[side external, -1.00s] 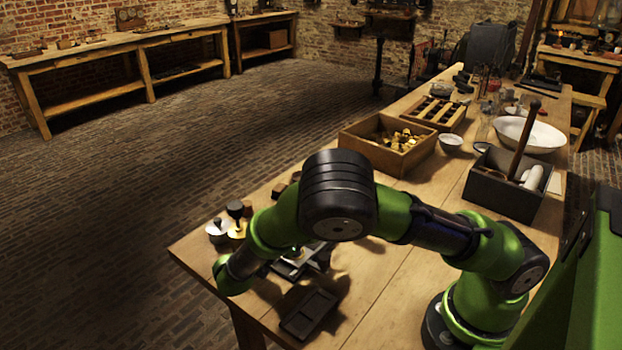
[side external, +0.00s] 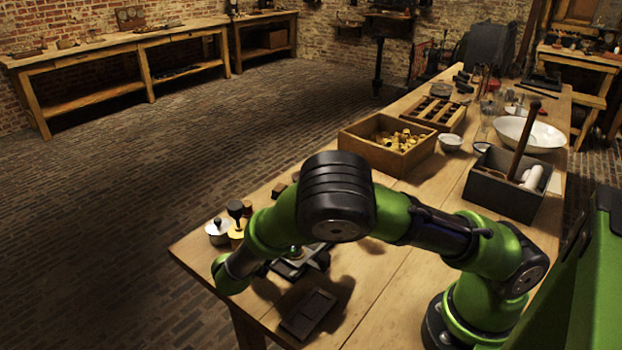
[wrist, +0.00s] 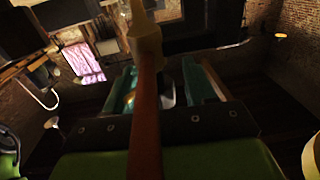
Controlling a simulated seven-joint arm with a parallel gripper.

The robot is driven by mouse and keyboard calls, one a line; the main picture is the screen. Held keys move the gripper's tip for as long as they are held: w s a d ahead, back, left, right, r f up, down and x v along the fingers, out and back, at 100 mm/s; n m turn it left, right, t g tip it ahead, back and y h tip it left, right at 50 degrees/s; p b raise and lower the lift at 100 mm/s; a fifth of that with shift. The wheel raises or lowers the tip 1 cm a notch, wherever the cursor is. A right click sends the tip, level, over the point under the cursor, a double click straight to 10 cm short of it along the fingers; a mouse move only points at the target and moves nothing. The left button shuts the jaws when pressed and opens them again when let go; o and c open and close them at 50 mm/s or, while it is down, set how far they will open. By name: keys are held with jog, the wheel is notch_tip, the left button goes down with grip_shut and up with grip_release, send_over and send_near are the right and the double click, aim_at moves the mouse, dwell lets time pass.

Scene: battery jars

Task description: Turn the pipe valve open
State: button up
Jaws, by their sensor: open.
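I cannot make out a pipe valve with certainty in either view. In the wrist view, my gripper (wrist: 160,74) shows as two teal fingers standing apart. A blurred orange-brown upright bar (wrist: 147,105) crosses the picture in front of the space between them, so what lies there is mostly hidden. I cannot tell whether the bar touches a finger. In the side external view, my forearm and wrist bend down over the table's near left corner and hide the fingers. A small dark device with a pale top (side external: 298,262) shows just right of my wrist.
A dark flat tray (side external: 309,314) lies near the front edge. A metal jar (side external: 218,232) and a black-knobbed brass jar (side external: 236,213) stand left of my wrist. Farther back are a wooden box (side external: 375,158) of brass pieces, a dark box (side external: 503,191) and a white bowl (side external: 530,134).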

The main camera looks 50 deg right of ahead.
jog(key=n+t+y, duration=0.1)
jog(key=n+t, duration=0.1)
jog(key=t, duration=0.1)
jog(key=n+t+y, duration=0.1)
jog(key=n+t, duration=0.1)
jog(key=t, duration=0.1)
jog(key=w+n+t+y, duration=0.1)
jog(key=n+t, duration=0.1)
jog(key=shift+a+t, duration=0.1)
jog(key=shift+t, duration=0.3)
jog(key=n+t+y, duration=0.4)
jog(key=t+y, duration=0.1)
jog(key=shift+w+a+n, duration=0.2)
jog(key=shift+a+n, duration=0.1)
jog(key=shift+a, duration=0.05)
jog(key=v, duration=1.7)
jog(key=w+a+r+m+g+y, duration=0.35)
jog(key=w+r+y, duration=0.45)
jog(key=w+y, duration=0.35)
jog(key=s+d+r+n+g, duration=0.2)
jog(key=s+d+r+n, duration=0.1)
jog(key=s+d, duration=0.3)
jog(key=s+d+r+n+g, duration=0.2)
jog(key=s+d+r+n, duration=0.1)
jog(key=s+d, duration=0.3)
jog(key=shift+s+r, duration=0.35)
jog(key=shift+s, duration=0.3)
